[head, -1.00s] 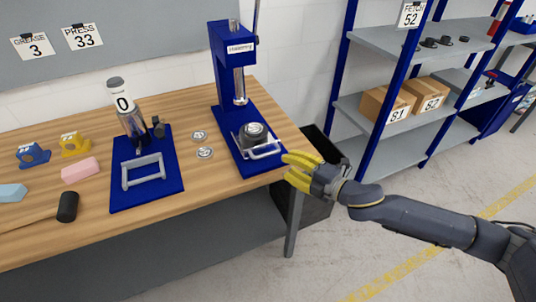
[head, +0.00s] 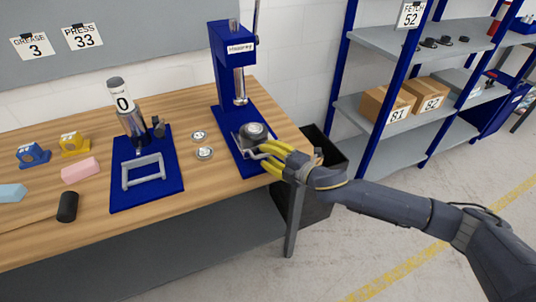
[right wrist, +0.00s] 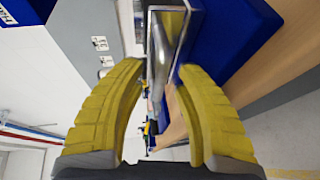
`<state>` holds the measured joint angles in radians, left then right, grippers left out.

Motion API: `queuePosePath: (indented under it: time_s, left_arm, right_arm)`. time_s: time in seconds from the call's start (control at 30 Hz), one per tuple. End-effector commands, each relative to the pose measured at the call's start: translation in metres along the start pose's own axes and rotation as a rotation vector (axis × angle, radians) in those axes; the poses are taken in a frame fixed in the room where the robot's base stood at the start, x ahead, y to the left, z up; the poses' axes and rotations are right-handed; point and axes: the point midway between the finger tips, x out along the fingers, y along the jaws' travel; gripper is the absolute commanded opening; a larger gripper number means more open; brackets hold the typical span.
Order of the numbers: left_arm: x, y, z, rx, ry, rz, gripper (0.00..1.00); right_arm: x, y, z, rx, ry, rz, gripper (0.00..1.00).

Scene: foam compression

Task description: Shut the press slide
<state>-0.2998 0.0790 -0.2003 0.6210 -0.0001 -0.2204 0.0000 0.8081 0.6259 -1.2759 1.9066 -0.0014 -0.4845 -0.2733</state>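The blue press (head: 224,52) stands at the right end of the wooden bench, with a silver ram (head: 239,85) above its base. I see no clear finger contact. My left gripper is out of view.
A second blue fixture (head: 122,190) with a grey handle stands left of the press, with two small metal discs (head: 204,153) between. Pink (head: 80,171) and light blue (head: 12,193) blocks lie further left. A dark bin (head: 318,205) stands beside the bench end.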

Motion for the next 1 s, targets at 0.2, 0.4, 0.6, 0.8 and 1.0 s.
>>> queuePosePath:
  time_s: [0.2, 0.4, 0.6, 0.8, 1.0]
  left_arm:
    - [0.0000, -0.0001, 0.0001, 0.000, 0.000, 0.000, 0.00]
    - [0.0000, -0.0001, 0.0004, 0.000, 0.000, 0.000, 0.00]
    - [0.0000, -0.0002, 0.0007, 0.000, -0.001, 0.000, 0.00]
    - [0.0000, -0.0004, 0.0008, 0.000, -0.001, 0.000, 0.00]
    - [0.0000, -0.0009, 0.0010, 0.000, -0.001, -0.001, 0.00]
  right_arm:
    - [-0.0001, 0.0001, 0.0000, 0.000, 0.000, 0.000, 0.24]
    - [-0.0002, 0.0001, 0.0001, 0.000, 0.000, 0.000, 0.01]
    - [-0.0002, 0.0001, 0.0001, 0.000, 0.000, 0.000, 0.00]
    - [-0.0001, 0.0000, 0.0000, 0.000, 0.000, 0.000, 0.00]
    - [0.0000, -0.0002, 0.0001, 0.000, 0.000, 0.000, 0.00]
